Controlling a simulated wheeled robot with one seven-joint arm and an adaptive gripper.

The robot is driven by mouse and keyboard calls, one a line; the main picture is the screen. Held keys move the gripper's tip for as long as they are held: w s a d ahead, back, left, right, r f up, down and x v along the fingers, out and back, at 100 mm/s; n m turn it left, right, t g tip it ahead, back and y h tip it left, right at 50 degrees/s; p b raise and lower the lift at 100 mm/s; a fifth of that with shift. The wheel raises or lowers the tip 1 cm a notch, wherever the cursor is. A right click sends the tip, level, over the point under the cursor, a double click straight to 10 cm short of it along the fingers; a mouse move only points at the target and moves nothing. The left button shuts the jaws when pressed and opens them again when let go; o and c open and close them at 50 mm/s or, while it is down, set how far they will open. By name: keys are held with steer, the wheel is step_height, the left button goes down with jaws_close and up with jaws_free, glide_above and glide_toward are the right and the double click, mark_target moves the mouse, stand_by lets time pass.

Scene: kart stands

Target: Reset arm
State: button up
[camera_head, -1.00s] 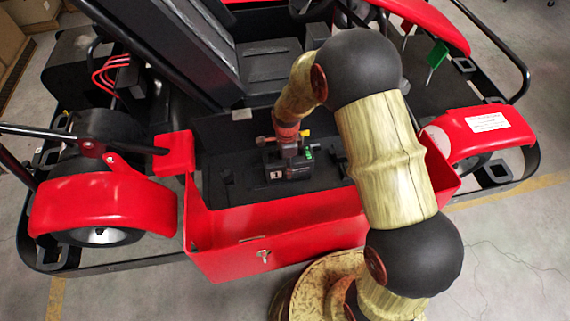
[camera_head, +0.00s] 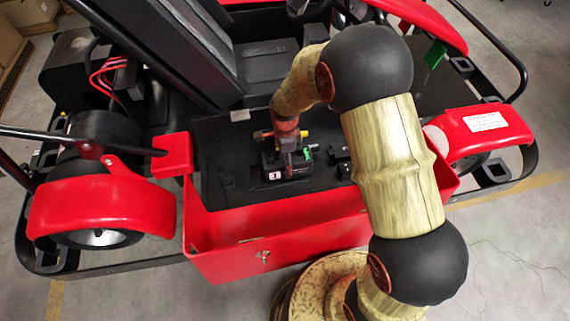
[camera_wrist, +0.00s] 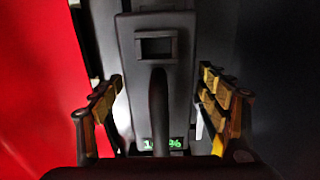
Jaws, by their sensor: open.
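My gripper (camera_head: 287,152) is low in the red kart's black-lined tray (camera_head: 225,165), over a dark boxy device (camera_head: 272,175) with a small white label. In the wrist view my gripper (camera_wrist: 160,112) has its two yellow-and-black fingers apart, one on each side of a grey device (camera_wrist: 157,85). This device has a rectangular recess, a dark bar down its middle and a lit green percentage display, partly hidden. Whether the fingers touch it I cannot tell. My arm arches over the tray's right part and hides some of it.
The tray's red front wall (camera_head: 275,245) has a keyed latch. A small black block (camera_head: 341,160) lies right of the gripper. The kart's seat (camera_head: 265,70) is behind, with red fenders on the left (camera_head: 100,205) and right (camera_head: 484,125). Open floor lies in front.

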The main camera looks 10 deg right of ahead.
step_height(320, 180, up, 9)
stand_by(0.3)
steer(key=s+d+r+n+t+b, duration=0.35)
steer(key=s+r+n, duration=0.45)
steer(key=r, duration=0.5)
steer(key=s+d+r+n+t+b, duration=0.1)
steer(key=s+d+r+n, duration=0.1)
steer(key=s+n, duration=0.3)
steer(key=s+d+r+n+t+b, duration=0.1)
steer(key=s+n, duration=0.4)
steer(key=s, duration=0.5)
steer(key=shift+d+r+b, duration=0.4)
steer(key=shift+r+b, duration=0.1)
steer(key=shift+r, duration=0.45)
steer(key=shift+s, duration=0.1)
